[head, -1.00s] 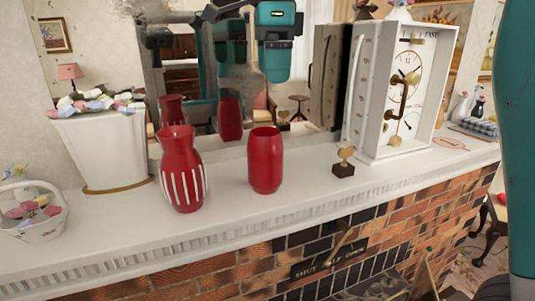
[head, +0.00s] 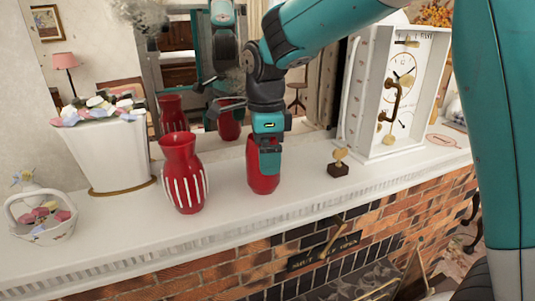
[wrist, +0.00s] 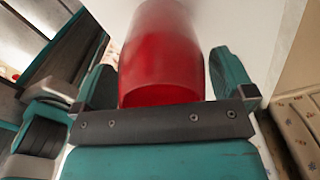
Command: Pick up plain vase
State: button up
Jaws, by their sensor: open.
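The plain vase (head: 262,179) is solid red and stands upright on the white mantel. My gripper (head: 268,160) is over its upper part, pointing down from above, and hides part of its near side. In the wrist view the plain vase (wrist: 162,55) lies between the two fingers of my gripper (wrist: 172,80), with a finger on each side. The fingers are open and some space shows beside the vase. A second red vase with white stripes (head: 184,180) stands to the left, apart from the gripper.
A white planter of flowers (head: 108,158) and a white basket (head: 45,222) stand at the left. A small heart ornament (head: 339,168) and a white clock (head: 398,95) stand to the right. A mirror (head: 180,75) is behind. The mantel's front edge drops to brick.

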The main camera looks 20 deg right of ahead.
jog(key=shift+f, duration=0.3)
jog(key=c, duration=1)
jog(key=shift+r, duration=0.1)
jog(key=shift+c, duration=0.6)
